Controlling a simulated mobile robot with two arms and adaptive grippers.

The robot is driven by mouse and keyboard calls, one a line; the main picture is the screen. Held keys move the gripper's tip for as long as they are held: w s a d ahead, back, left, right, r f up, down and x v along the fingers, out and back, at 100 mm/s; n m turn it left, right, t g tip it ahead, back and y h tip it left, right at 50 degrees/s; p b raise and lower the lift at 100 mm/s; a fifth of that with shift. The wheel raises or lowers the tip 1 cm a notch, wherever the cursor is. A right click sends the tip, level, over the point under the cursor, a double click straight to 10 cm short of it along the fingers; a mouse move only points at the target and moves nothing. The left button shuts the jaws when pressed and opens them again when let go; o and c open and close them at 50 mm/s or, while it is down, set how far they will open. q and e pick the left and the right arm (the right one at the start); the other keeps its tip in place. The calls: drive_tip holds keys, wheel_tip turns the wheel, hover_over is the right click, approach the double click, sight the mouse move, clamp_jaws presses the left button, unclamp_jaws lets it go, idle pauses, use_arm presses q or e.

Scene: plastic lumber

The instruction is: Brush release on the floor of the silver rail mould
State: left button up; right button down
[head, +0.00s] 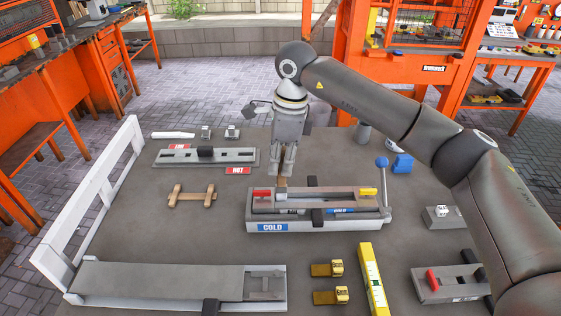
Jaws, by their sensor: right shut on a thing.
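My right gripper (284,175) points straight down over the left part of a silver-grey mould (350,221) with a blue COLD label. It is shut on a small tan-brown thing (282,183), likely the brush. Most of that thing is hidden by the fingers, and I cannot tell whether its tip touches the mould floor. The mould has a long channel, a red block at its left, a yellow one at its right and a black clamp across it. My left gripper is not in view.
Wooden pieces (191,194), a long grey plate (160,283), a yellow level (373,280) and a blue-knobbed lever (383,180) stand around. A white rail (90,212) edges the left. The table between the wooden pieces and long plate is clear.

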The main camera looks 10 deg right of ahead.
drive_tip(key=shift+f+b, duration=0.5)
drive_tip(key=shift+f, duration=0.15)
idle(0.4)
drive_tip(key=shift+d, duration=0.1)
drive_tip(key=s+d+b, duration=0.2)
drive_tip(key=d, duration=1.1)
drive_tip(key=shift+s, duration=0.4)
idle(1.3)
drive_tip(key=shift+d, duration=0.15)
drive_tip(key=d, duration=0.3)
drive_tip(key=shift+s+b, duration=0.3)
drive_tip(key=shift+b, duration=0.05)
